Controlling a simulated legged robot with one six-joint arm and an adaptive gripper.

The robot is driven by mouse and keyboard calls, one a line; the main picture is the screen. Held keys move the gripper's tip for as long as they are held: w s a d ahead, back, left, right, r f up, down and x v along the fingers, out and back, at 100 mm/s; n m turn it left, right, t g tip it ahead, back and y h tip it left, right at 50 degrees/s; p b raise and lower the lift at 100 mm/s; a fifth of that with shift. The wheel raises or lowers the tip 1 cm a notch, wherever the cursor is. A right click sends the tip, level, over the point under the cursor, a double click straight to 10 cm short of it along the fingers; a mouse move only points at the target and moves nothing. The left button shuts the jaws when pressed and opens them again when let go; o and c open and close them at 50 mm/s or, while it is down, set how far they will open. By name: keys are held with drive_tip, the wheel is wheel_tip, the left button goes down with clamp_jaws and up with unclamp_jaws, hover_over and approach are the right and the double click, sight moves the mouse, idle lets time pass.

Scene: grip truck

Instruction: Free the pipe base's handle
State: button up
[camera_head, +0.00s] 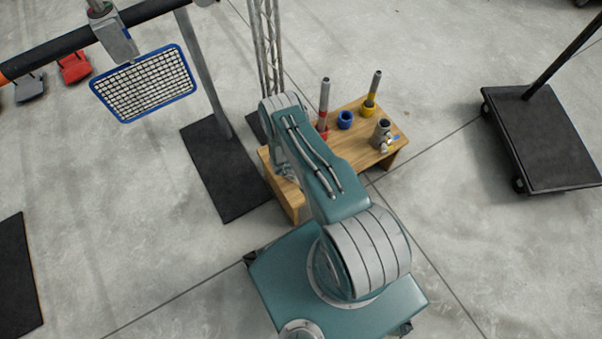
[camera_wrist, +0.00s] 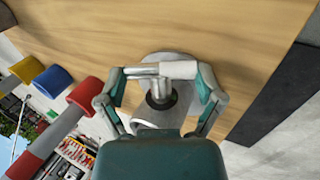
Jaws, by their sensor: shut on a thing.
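In the wrist view, a grey metal pipe base (camera_wrist: 172,114) stands against the wooden bench top (camera_wrist: 225,40). A bar-like handle (camera_wrist: 180,69), part shiny metal and part white, lies across it. My gripper (camera_wrist: 162,73) has one finger at each end of this handle and is shut on it. The handle appears to be still at the base; whether it is locked or loose I cannot tell. Another grey fitting (camera_head: 381,130) stands at the bench's right end.
Red (camera_wrist: 86,92), blue (camera_wrist: 52,80) and yellow (camera_wrist: 24,68) bases stand left of my gripper in the wrist view. Two upright pipes rise from the red and yellow ones. A black cart (camera_head: 545,140) stands right, with clear floor between it and the bench.

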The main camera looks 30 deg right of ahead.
drive_tip(key=h, duration=0.6)
drive_tip(key=shift+s+a+f, duration=0.15)
drive_tip(key=shift+a+f, duration=0.15)
idle(0.4)
drive_tip(key=o, duration=0.9)
drive_tip(key=shift+c, duration=0.2)
drive_tip(key=shift+a, duration=0.1)
drive_tip(key=shift+a+r, duration=0.2)
drive_tip(key=shift+a, duration=0.05)
drive_tip(key=v, duration=1.1)
drive_tip(key=shift+a, duration=0.3)
